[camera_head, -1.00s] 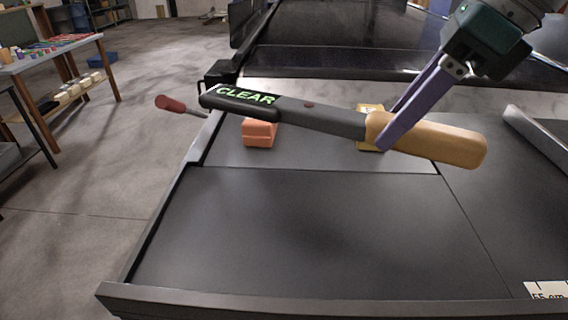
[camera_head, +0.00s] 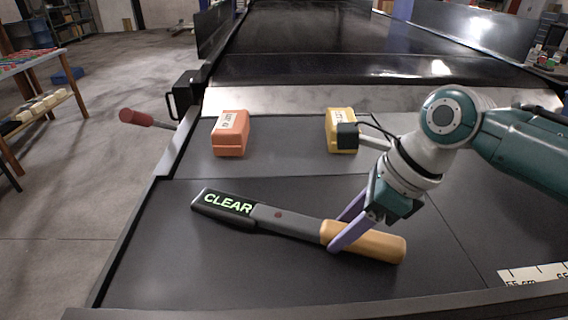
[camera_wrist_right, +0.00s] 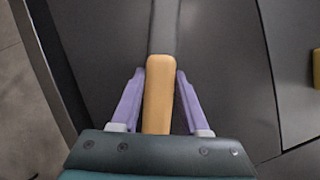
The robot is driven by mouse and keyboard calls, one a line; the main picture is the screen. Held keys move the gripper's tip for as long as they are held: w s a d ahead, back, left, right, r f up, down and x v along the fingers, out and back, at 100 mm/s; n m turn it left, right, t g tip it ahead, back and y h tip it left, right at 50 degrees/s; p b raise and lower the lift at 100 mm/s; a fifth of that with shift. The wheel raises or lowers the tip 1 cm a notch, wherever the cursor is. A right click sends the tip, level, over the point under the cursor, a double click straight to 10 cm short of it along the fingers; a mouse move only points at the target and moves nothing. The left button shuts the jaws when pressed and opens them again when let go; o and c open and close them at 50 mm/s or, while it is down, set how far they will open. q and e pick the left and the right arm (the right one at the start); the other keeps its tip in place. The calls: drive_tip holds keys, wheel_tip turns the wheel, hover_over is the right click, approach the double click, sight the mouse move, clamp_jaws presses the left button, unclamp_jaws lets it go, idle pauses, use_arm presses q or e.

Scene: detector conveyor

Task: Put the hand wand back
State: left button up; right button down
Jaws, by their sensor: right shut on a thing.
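The hand wand (camera_head: 285,222) is black and grey with a lit green "CLEAR" display at its left end and a tan handle (camera_head: 375,245) at its right. It lies along, or just above, the dark near panel; I cannot tell if it touches. My right gripper (camera_head: 340,232) has its purple fingers across the handle near the grey shaft and is shut on it. The right wrist view shows the tan handle (camera_wrist_right: 159,95) between the two fingers (camera_wrist_right: 153,85), with the grey shaft running away from me. My left gripper is not in view.
An orange box (camera_head: 230,135) and a yellow box (camera_head: 340,130) with labels stand on the panel behind the wand. A red-handled lever (camera_head: 137,117) sticks out at the left. A ruler strip (camera_head: 535,274) lies at the near right. The near panel left of the wand is clear.

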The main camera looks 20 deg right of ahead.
drive_tip(key=shift+r, duration=0.1)
drive_tip(key=shift+c, duration=2.1)
unclamp_jaws()
